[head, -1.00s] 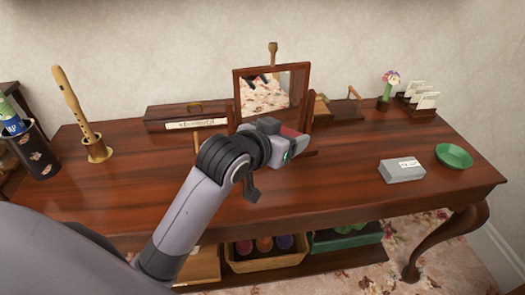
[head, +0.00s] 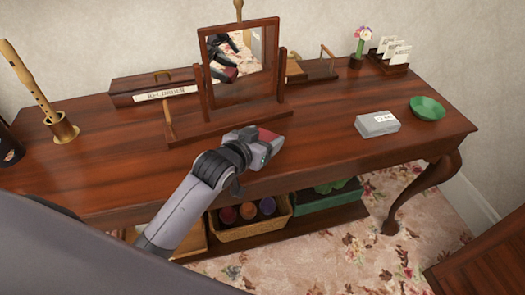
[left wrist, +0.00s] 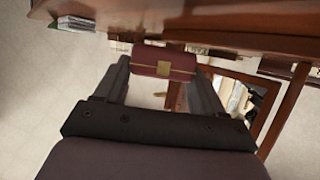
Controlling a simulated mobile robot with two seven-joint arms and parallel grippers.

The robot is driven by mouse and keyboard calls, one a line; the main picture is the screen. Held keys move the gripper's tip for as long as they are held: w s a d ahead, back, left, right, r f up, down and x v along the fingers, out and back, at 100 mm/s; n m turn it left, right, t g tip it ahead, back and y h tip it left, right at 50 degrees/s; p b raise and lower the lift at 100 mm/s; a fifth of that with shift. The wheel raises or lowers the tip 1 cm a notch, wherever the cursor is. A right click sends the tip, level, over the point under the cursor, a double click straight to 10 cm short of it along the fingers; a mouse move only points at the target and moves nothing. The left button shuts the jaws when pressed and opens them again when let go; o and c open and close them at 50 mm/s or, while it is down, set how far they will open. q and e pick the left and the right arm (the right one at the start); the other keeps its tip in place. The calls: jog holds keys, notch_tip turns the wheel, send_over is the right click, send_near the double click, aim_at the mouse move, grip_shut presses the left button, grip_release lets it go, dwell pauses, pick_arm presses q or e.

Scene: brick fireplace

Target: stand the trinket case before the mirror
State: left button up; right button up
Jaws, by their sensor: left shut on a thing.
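The trinket case is a small dark red box with a gold clasp, seen between my fingers in the left wrist view (left wrist: 163,64). In the head view only a bit of its red top (head: 268,136) shows. My left gripper (head: 262,143) is shut on it, in front of the mirror near the table's front. Whether the case touches the tabletop is hard to tell. The mirror (head: 238,62) stands upright in a wooden frame with a base, and reflects my arm. My right gripper is not in view.
On the wooden table (head: 330,165) stand a recorder in a holder (head: 62,128), a long wooden box (head: 150,90), a grey box (head: 377,124), a green bowl (head: 427,108), a flower vase (head: 357,58) and a card rack (head: 388,60). Bare tabletop surrounds my gripper.

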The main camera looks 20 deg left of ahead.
pick_arm(q)
jog(key=shift+f+b, duration=0.3)
jog(key=shift+f, duration=1.9)
jog(key=o, duration=1)
jog(key=shift+f, duration=0.1)
jog(key=shift+r, duration=0.2)
jog(key=p+v, duration=0.1)
jog(key=v, duration=1.1)
